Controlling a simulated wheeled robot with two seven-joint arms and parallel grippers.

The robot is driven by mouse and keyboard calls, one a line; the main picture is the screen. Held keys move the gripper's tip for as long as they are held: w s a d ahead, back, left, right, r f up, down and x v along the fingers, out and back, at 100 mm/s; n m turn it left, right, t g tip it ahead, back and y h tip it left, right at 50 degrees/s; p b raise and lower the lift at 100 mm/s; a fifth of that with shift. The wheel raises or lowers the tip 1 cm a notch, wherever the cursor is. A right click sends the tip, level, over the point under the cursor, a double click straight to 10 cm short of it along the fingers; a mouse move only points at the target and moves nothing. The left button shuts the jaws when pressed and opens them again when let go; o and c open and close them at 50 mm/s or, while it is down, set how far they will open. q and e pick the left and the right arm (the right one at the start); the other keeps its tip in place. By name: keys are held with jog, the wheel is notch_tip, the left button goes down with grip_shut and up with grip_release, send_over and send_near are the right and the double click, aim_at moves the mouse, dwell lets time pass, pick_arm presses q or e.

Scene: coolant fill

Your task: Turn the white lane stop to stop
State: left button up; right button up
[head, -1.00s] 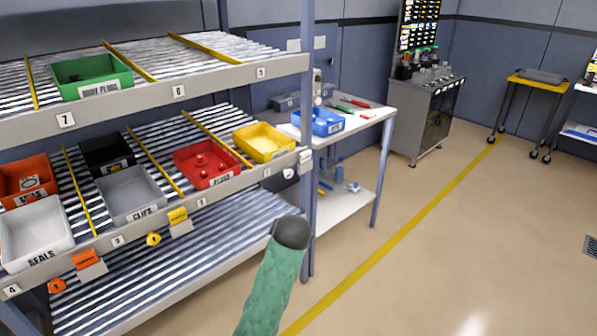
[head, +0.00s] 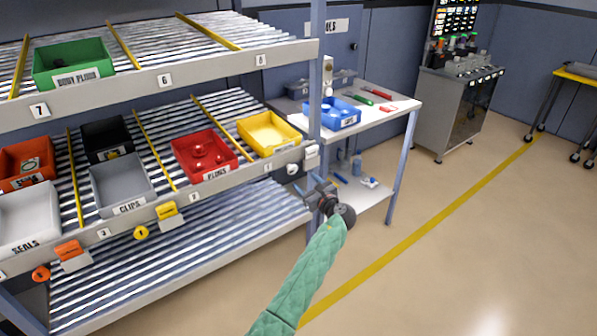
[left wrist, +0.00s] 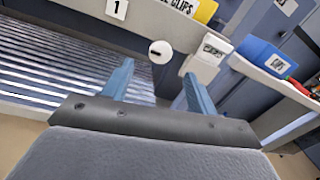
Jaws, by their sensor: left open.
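The white lane stop is a round white knob (head: 293,169) beside a white block (head: 312,156) at the right end of the lower shelf's front rail. In the left wrist view the knob (left wrist: 160,52) shows a small dark mark, and the white block (left wrist: 203,66) carries a label I cannot read clearly. My left gripper (head: 307,185) is open and empty, just below and in front of the knob. In the left wrist view the knob appears between and beyond the blue fingertips (left wrist: 158,72), apparently not touched. My right gripper is not in view.
Yellow (head: 140,233) and orange (head: 41,273) lane stop knobs sit further left on the rail. A yellow bin (head: 268,134) and red bin (head: 203,158) sit above it. A shelf post (head: 317,90) and a side table with a blue bin (head: 336,113) stand close right.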

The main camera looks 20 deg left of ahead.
aim_at(293, 170)
pick_arm(q)
jog(key=w+a+m+p, duration=0.1)
jog(key=w+a+m, duration=0.1)
jog(key=w+a, duration=0.2)
jog(key=shift+w+a, duration=0.2)
jog(key=shift+p+x, duration=0.4)
jog(key=shift+x, duration=0.4)
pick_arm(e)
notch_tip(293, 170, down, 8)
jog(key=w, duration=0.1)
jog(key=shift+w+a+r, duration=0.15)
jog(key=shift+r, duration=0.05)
pick_arm(q)
grip_shut()
